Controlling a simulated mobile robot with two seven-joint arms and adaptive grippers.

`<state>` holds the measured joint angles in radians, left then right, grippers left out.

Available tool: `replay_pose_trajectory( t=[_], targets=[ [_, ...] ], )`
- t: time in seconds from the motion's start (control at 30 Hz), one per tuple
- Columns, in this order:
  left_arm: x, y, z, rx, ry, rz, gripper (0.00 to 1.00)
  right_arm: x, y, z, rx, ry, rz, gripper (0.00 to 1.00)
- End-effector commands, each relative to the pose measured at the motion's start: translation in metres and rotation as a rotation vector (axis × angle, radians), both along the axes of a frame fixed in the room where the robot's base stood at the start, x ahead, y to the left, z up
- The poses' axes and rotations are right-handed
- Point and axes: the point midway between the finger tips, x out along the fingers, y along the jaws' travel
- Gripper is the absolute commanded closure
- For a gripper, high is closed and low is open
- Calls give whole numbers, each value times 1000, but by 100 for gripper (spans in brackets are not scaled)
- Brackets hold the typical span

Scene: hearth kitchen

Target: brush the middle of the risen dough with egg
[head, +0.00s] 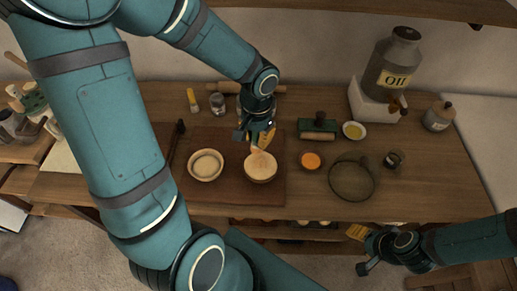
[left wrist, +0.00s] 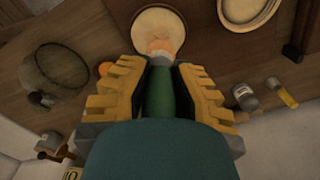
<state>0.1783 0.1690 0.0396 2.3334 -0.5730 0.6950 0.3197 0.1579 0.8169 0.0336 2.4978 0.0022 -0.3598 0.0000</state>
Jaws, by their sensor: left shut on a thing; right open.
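My left gripper (head: 262,138) is shut on the green handle of a brush (left wrist: 160,92). The brush's pale orange tip (left wrist: 159,47) points at the round, tan dough (head: 261,168) in a bowl on the board. The tip overlaps the dough's near-gripper edge in both views; I cannot tell whether it touches. A small bowl of orange egg (head: 311,160) stands right of the dough; it also shows in the left wrist view (left wrist: 103,69). My right gripper (head: 359,251) is open and empty, low at the right, in front of the table edge.
A second bowl with pale contents (head: 206,164) stands left on the wooden board (head: 232,196). A round sieve-like thing (head: 352,181) lies at the right. An oil can (head: 391,67), a small yellow dish (head: 353,130) and jars stand behind.

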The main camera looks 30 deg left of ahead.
Motion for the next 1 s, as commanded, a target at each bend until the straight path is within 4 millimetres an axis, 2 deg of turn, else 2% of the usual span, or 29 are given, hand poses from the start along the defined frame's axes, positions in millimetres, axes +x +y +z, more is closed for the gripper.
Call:
replay_pose_trajectory(
  t=[0.27,0.8,1.0],
  targets=[
    [0,0,0,0,0,0,100,1,2,-3,-5,1,-1,43],
    [8,-12,-50,-10,15,-2,100,1,3,-55,-13,3,-3,43],
    [11,-17,-66,-14,20,0,100,-2,4,-68,-13,10,3,43]
  ],
)
